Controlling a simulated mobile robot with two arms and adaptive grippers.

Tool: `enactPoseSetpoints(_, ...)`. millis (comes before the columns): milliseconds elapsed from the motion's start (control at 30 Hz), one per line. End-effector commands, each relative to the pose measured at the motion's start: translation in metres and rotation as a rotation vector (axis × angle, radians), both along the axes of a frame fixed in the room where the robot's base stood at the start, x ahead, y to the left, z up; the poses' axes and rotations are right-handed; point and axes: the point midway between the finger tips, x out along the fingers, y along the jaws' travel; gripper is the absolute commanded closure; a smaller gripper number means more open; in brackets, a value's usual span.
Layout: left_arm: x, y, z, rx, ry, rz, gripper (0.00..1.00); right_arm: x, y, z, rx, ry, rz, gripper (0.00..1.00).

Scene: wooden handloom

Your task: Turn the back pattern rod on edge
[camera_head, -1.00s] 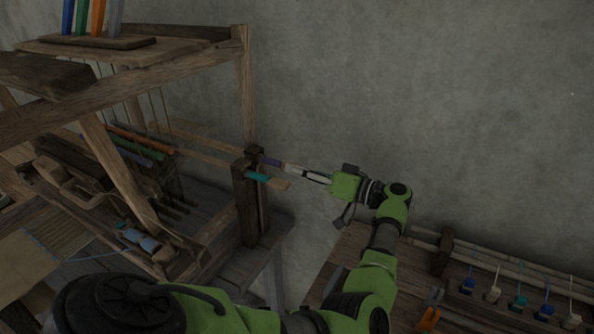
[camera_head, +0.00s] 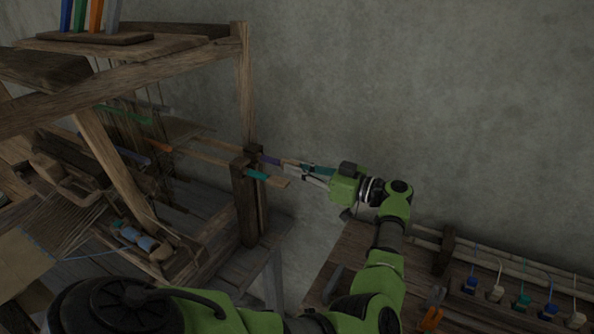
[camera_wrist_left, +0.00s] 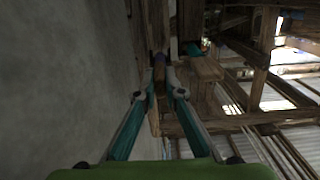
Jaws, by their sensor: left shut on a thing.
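The back pattern rod (camera_head: 269,160) is a wooden strip with a purple band, sticking out of the right side of the loom close to the wall. My left gripper (camera_head: 289,165) is shut on its outer end, just right of the purple band. In the left wrist view the fingertips (camera_wrist_left: 159,92) meet at the rod's end, with the purple band (camera_wrist_left: 159,60) beyond them. The fingers hide part of the end, so its exact tilt is hard to tell. The front rod (camera_head: 257,175), with a teal band, lies flat beside it. My right gripper is not in view.
The loom's dark post (camera_head: 246,207) holds both rods. Inside the loom, coloured bars such as the green one (camera_head: 111,108) and orange one (camera_head: 160,147) stand at different heights. The grey wall is close behind.

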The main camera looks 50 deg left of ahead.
Motion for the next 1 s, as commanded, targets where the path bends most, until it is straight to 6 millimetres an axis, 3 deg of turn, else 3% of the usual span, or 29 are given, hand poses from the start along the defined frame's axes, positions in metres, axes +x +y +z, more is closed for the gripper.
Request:
enactPoseSetpoints(567, -0.0004, 0.0004, -0.0007, 0.009, -0.036, 0.001, 1.00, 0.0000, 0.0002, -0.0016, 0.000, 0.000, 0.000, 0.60)
enactPoseSetpoints(600, -0.0004, 0.0005, -0.0006, 0.009, -0.036, 0.001, 0.80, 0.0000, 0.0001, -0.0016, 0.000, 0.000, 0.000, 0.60)
enactPoseSetpoints(633, -0.0004, 0.0004, -0.0006, 0.009, -0.036, 0.001, 0.74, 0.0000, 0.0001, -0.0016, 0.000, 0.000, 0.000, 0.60)
enactPoseSetpoints(1000, 0.0008, -0.0023, -0.0003, 0.010, -0.034, 0.000, 0.74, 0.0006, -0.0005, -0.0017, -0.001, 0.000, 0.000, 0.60)
